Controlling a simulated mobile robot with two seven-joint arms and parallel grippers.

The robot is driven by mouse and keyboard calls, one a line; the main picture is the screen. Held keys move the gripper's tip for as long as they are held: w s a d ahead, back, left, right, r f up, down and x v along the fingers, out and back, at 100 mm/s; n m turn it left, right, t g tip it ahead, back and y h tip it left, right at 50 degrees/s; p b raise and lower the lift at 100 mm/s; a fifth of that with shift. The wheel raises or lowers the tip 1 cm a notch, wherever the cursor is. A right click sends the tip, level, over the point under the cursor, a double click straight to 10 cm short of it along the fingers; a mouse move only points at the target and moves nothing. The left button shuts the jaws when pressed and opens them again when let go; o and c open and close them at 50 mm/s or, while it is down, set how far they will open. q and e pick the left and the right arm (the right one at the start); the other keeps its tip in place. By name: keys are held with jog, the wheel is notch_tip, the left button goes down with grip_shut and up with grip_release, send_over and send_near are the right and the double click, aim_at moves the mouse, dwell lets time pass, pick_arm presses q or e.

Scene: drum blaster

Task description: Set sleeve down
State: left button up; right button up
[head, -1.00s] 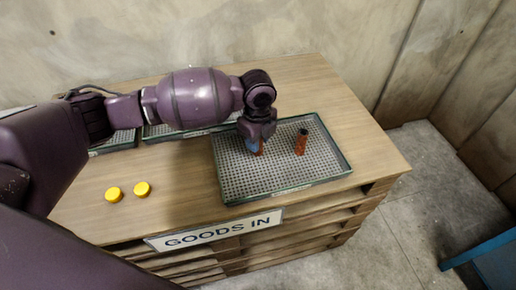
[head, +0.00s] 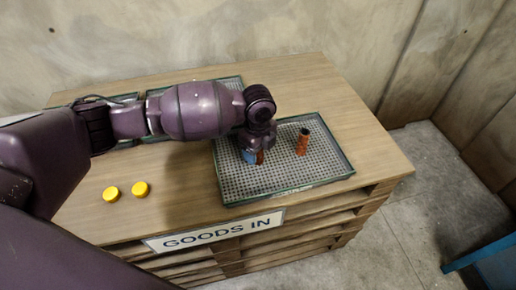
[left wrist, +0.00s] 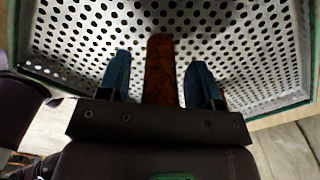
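A rust-brown sleeve (head: 260,157) is at my left gripper (head: 254,157), over the perforated tray (head: 235,187) with a green rim. In the left wrist view the sleeve (left wrist: 160,70) stands between the two blue fingers of the left gripper (left wrist: 160,82). A gap shows on each side of it, so the gripper is open around it. The sleeve's lower end is hidden, so its contact with the tray is hard to tell. A second rust-brown sleeve (head: 302,143) with a dark top stands upright on the same tray, to the right. My right gripper is not in view.
Two yellow caps (head: 111,194) (head: 141,189) lie on the wooden table (head: 175,207) left of the tray. More trays (head: 127,143) sit behind my left arm. A "GOODS IN" sign (head: 213,231) is on the front edge. The tray's front right area is free.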

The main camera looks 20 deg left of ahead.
pick_arm(q)
jog(key=shift+r, duration=0.1)
notch_tip(320, 180, up, 11)
jog(key=shift+f+p, duration=0.1)
jog(key=shift+p, duration=1.1)
jog(key=shift+r, duration=0.65)
